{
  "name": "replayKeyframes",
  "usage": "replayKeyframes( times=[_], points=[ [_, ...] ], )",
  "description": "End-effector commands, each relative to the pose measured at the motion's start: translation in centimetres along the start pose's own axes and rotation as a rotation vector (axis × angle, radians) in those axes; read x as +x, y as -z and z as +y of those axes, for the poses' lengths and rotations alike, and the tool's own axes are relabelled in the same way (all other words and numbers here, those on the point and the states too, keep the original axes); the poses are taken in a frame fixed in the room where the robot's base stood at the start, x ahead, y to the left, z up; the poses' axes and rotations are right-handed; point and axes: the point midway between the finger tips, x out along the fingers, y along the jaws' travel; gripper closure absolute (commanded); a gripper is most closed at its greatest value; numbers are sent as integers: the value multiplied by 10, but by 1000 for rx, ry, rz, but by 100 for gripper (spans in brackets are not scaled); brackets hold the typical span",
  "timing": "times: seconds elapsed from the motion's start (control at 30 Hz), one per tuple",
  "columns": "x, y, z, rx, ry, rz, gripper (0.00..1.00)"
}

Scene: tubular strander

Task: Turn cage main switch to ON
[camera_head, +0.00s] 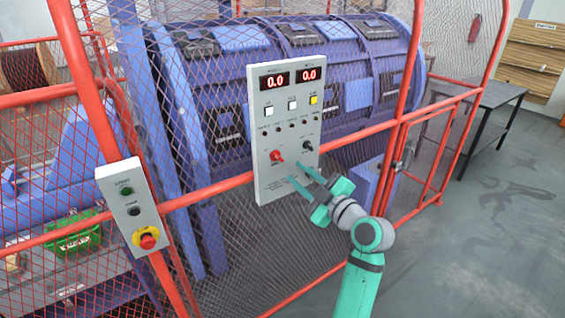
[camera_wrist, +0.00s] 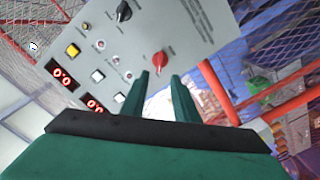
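A light grey control panel (camera_head: 262,190) is fixed to the red cage frame. On its lower half are a red rotary knob (camera_head: 277,156) and a black rotary knob (camera_head: 307,146). The labels are too small to read, so I cannot tell which one is the cage main switch. My gripper (camera_head: 302,179) is open and empty, just below the two knobs, pointing at the panel. In the wrist view the panel appears turned; the red knob (camera_wrist: 160,60) lies just beyond the gap between my fingertips (camera_wrist: 160,82), and the black knob (camera_wrist: 123,12) is farther up and left.
The panel has two red displays (camera_head: 273,80) and several buttons and lamps. A smaller box with a red emergency stop (camera_head: 148,241) hangs at left. Red mesh fencing (camera_head: 225,186) surrounds the blue machine (camera_head: 190,50). A dark table (camera_head: 490,97) stands right; the grey floor there is clear.

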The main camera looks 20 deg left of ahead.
Motion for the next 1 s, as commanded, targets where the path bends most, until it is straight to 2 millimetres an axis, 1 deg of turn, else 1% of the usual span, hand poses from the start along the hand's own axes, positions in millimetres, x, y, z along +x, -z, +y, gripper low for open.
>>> replayKeyframes(
  times=[0.03, 0.1, 0.3, 0.4, 0.5, 0.67, 0.9, 0.93, 0.97, 1.0],
  points=[
    [10, 1, -1, 1, 2, 2, 73],
    [22, 1, -1, 1, 2, 2, 73],
    [56, 1, 0, 1, 0, 1, 73],
    [70, 0, 0, 1, 0, 1, 73],
    [79, 0, 0, 2, -1, 0, 73],
    [86, 0, 0, 1, -1, -1, 73],
    [86, 0, 0, 1, -1, -1, 73],
    [86, 0, 0, 1, -1, -1, 75],
    [86, 0, 0, 1, -1, -1, 82],
    [86, 0, 0, 1, -1, -1, 92]
  ],
)
